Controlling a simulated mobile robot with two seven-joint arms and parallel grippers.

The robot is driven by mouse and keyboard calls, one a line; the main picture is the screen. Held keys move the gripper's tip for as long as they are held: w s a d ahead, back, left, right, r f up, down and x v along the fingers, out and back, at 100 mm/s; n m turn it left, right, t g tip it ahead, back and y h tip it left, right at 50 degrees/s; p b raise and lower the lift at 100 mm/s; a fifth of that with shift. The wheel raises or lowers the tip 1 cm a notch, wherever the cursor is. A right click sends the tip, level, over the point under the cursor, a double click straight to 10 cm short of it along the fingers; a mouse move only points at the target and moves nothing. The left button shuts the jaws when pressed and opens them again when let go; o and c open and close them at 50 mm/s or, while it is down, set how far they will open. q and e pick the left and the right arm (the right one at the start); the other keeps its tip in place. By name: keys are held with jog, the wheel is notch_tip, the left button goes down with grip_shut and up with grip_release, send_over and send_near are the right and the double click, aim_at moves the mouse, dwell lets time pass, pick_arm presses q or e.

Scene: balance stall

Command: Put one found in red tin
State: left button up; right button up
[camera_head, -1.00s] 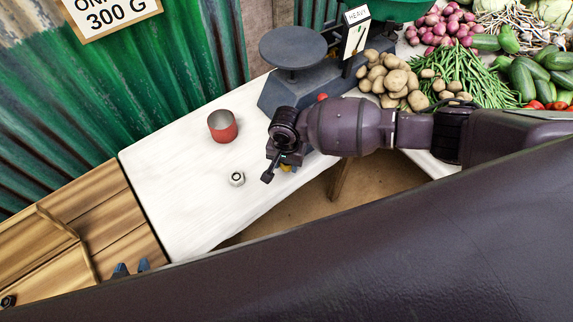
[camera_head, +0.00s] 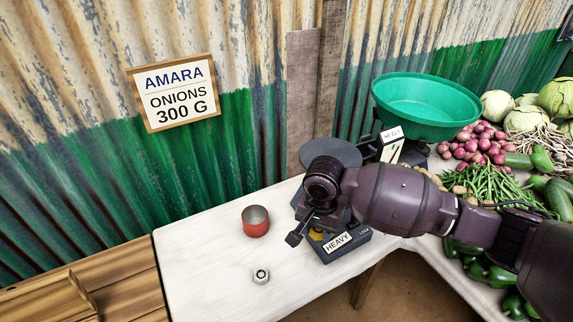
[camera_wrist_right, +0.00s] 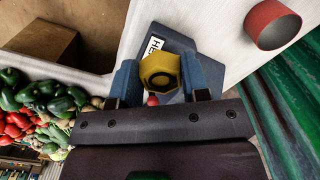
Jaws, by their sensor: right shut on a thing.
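The red tin (camera_head: 256,222) stands upright and open on the white table; it also shows at the top right of the right wrist view (camera_wrist_right: 272,24). The part of its inside that I see in the head view looks empty. My right gripper (camera_wrist_right: 160,80) is shut on a yellow hexagonal nut (camera_wrist_right: 158,68), held between its blue fingers. In the head view this gripper (camera_head: 314,236) is right of the tin, in front of the scale, and mostly hides the nut. A silver nut (camera_head: 261,276) lies on the table in front of the tin. My left gripper is out of view.
A dark balance (camera_head: 346,246) labelled HEAVY, with a round pan (camera_head: 331,153), stands right of the tin. A green basin (camera_head: 427,105) and piled vegetables (camera_head: 488,187) are farther right. A sign (camera_head: 174,92) reads AMARA ONIONS 300 G. The table (camera_head: 200,270) left of the tin is clear.

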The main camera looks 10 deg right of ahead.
jog(key=shift+s+a+r+n, duration=0.1)
jog(key=shift+s+r+n, duration=0.05)
jog(key=shift+n, duration=0.4)
jog(key=shift+s+a+r+n, duration=0.1)
jog(key=shift+s+n, duration=0.05)
jog(key=shift+n, duration=0.4)
jog(key=d+r+n, duration=0.4)
jog(key=d+r, duration=0.3)
jog(key=r, duration=0.2)
jog(key=shift+s+r+n, duration=0.15)
jog(key=shift+r+n, duration=0.1)
jog(key=shift+n, duration=0.05)
